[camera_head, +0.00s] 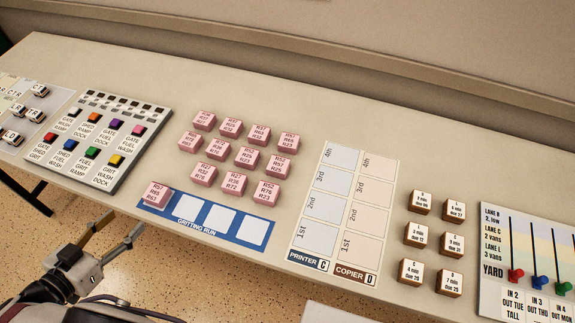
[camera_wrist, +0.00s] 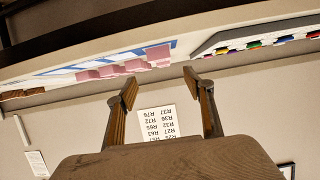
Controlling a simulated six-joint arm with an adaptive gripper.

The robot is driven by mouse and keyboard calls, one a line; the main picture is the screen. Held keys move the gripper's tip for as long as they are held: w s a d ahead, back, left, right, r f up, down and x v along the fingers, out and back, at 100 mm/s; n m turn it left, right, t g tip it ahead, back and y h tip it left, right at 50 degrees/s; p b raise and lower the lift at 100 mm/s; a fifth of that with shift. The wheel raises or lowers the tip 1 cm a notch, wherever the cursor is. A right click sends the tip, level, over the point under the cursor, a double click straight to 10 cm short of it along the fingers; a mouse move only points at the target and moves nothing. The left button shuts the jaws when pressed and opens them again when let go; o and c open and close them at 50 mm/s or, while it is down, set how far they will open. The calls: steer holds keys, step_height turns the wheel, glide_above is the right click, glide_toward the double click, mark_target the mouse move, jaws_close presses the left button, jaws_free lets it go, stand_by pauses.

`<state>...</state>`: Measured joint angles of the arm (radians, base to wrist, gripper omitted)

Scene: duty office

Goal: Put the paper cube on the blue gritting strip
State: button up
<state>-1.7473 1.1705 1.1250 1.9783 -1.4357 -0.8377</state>
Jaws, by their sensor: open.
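The blue gritting strip (camera_head: 183,228), labelled "GRITTING RUN", lies near the table's front edge with several white squares. A pink printed block (camera_head: 157,195) sits on its leftmost square; the other squares are bare. Several similar pink blocks (camera_head: 232,182) stand in rows behind the strip. I cannot tell which block is the paper cube. My gripper (camera_head: 116,230) is open and empty, in front of the table edge, left of and below the strip. In the wrist view my gripper's fingers (camera_wrist: 158,78) are apart, with pink blocks (camera_wrist: 110,69) beyond them, near the top.
A button panel (camera_head: 130,107) lies left of the pink blocks. Printer and copier strips (camera_head: 330,267) lie to their right, then brown-sided blocks with white tops (camera_head: 415,235) and a yard board (camera_head: 492,295). The wall runs behind the table. A printed sheet (camera_wrist: 158,122) shows between my fingers.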

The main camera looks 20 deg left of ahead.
steer(key=w+a+r+y, duration=0.2)
steer(key=w+r+y, duration=0.3)
steer(key=w+r, duration=1.65)
steer(key=w+d+r+n+g+y, duration=0.2)
steer(key=w+d+r+y, duration=0.2)
steer(key=w+d+r, duration=1.2)
steer(key=s+d+f+g+h, duration=0.1)
steer(key=s+d, duration=0.3)
steer(key=d, duration=0.9)
steer(key=s+d+f+g+h, duration=0.1)
steer(key=s+d, duration=0.3)
steer(key=d, duration=0.9)
steer(key=s+d+f+m+g+h, duration=0.1)
steer(key=s+d+f+g+h, duration=0.1)
steer(key=s+d+f, duration=0.4)
steer(key=s+d+f+m+g+h, duration=0.1)
steer(key=s+d+f+h, duration=0.4)
steer(key=s+d, duration=0.9)
steer(key=d+f+g, duration=0.1)
steer(key=d, duration=0.3)
steer(key=shift+s+d, duration=0.15)
steer(key=shift+d, duration=0.1)
